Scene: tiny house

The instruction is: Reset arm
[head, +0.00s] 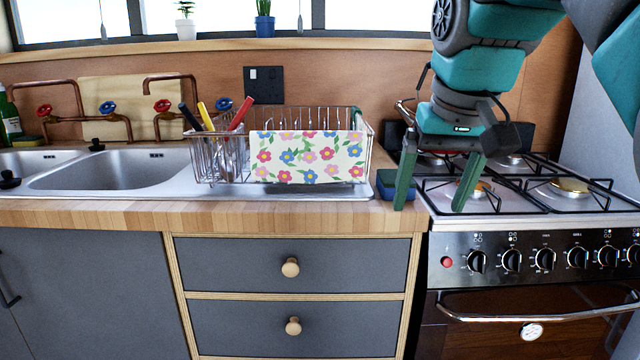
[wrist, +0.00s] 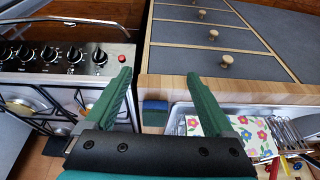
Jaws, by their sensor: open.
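My gripper (head: 430,208) hangs from the teal arm on the right of the head view, its two green fingers pointing down and spread apart with nothing between them. It is in front of the stove's left part, by the counter's edge. In the wrist view my gripper (wrist: 159,74) also shows open and empty. A blue and green sponge (head: 385,188) lies on the counter beside the left finger, which partly covers it. The sponge (wrist: 155,108) also shows between the fingers in the wrist view, beyond them.
A wire dish rack (head: 204,160) with a floral cloth (head: 305,158) stands left of my gripper. The stove (head: 480,225) with raised pan grates is below and right. Sinks (head: 100,177) are at far left. Closed drawers (head: 345,266) face the front.

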